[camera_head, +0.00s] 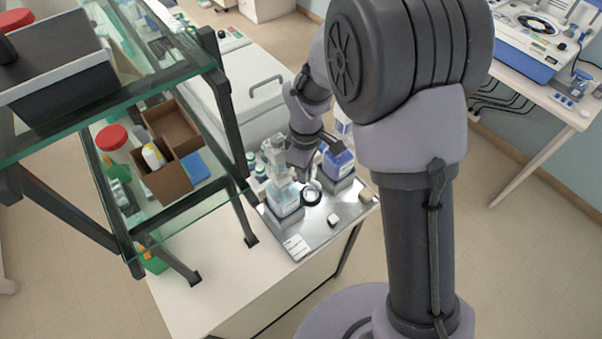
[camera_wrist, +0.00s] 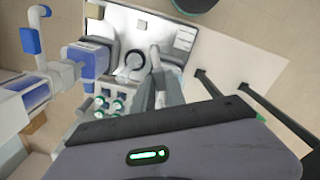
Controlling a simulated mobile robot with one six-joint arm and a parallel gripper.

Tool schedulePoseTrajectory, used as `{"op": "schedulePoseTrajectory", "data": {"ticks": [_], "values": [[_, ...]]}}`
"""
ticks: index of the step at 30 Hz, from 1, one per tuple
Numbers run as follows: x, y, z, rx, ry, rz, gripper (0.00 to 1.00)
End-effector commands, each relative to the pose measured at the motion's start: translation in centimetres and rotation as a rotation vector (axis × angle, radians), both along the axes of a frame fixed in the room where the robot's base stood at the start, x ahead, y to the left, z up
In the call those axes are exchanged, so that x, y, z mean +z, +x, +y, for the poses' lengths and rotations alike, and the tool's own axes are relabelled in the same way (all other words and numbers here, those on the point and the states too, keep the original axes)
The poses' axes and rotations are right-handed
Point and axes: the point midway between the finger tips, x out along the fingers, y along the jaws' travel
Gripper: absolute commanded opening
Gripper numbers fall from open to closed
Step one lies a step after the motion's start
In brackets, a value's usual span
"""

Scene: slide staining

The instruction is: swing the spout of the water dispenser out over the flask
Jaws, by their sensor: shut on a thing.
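The water dispenser, a bottle of pale blue liquid (camera_head: 284,198), stands on the left of a metal tray. In the wrist view my gripper's fingers cover most of it. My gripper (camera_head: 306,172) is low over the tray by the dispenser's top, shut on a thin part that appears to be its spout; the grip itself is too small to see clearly. In the wrist view my gripper (camera_wrist: 157,82) reaches in beside a dark ring with a pale round middle (camera_wrist: 134,62). That ring (camera_head: 311,196) lies right of the dispenser; I cannot clearly make out the flask there.
A second dispenser with a dark blue bottle (camera_head: 338,164) stands on the tray's right. Several green-capped bottles (camera_wrist: 108,105) stand behind. A white block (camera_head: 333,220) and a tan block (camera_head: 366,195) lie on the tray (camera_head: 318,236). A glass shelf (camera_head: 207,204) rises at left.

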Motion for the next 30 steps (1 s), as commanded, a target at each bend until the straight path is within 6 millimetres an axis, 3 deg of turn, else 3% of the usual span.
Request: {"op": "schedulePoseTrajectory", "data": {"ticks": [14, 30], "values": [[0.2, 3.1, -0.8, 0.449, 0.0, 0.001, 0.0], [0.1, 6.3, -0.1, 0.905, -0.001, -0.001, 0.0]]}}
